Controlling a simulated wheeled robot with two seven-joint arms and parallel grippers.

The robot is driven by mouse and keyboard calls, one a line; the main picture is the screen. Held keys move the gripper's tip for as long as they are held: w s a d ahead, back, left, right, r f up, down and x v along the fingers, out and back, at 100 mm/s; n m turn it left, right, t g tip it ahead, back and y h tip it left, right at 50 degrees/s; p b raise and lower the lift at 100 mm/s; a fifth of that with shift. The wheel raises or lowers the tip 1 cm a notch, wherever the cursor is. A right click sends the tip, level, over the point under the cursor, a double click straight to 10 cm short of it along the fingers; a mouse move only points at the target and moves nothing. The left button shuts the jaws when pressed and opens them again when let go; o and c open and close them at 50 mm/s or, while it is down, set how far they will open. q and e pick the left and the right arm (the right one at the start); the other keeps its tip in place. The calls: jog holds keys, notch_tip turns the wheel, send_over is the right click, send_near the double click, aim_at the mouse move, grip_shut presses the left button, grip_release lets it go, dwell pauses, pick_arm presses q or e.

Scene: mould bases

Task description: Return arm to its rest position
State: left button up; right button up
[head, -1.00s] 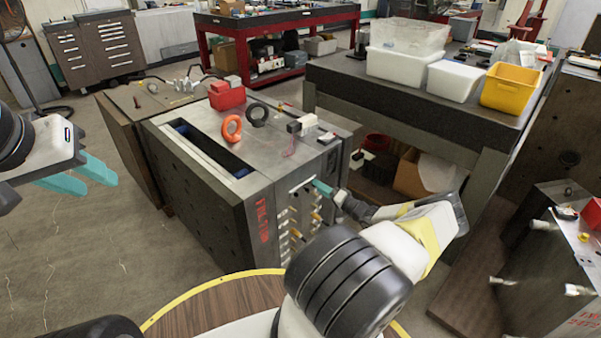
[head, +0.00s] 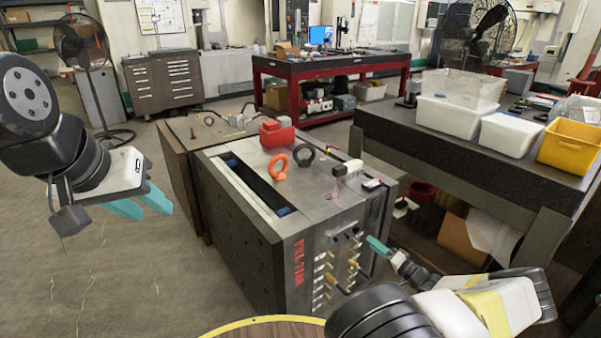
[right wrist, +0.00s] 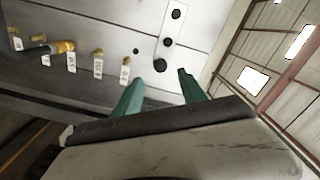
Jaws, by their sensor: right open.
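My left arm comes in at the left of the head view. Its gripper (head: 152,212) has two teal fingers, spread apart with nothing between them, over bare floor left of the mould base. My right gripper (head: 378,246) is close in front of the fitted face of the grey mould base (head: 235,235), which has red lettering. In the right wrist view its green fingers (right wrist: 157,85) are open and empty. They point at the metal face with brass fittings and dark holes. I cannot tell whether they touch it. My right forearm fills the lower right of the head view.
On the mould base are an orange ring (head: 279,167), a black ring (head: 303,155) and a red block (head: 277,134). A dark bench (head: 440,143) with white bins (head: 457,116) and a yellow bin (head: 570,147) stands at right. Floor (head: 110,270) at left is clear.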

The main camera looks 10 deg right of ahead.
jog(key=s+a+r+n+g+y, duration=0.25)
jog(key=a+r+n+g, duration=0.95)
jog(key=a+r, duration=1.4)
jog(key=s+a+r+m+g+h, duration=0.1)
jog(key=s+a+r+h, duration=0.15)
jog(key=s+r, duration=0.45)
jog(key=s+a+r+m+g+h, duration=0.1)
jog(key=s+a+r+h, duration=0.15)
jog(key=s+r, duration=0.55)
jog(key=s+r+m+t+h, duration=0.1)
jog(key=s+r+t+h, duration=0.1)
jog(key=s+r, duration=0.5)
jog(key=s+t, duration=0.1)
jog(key=s, duration=0.2)
jog(key=shift+m+t, duration=0.3)
jog(key=shift+m, duration=0.1)
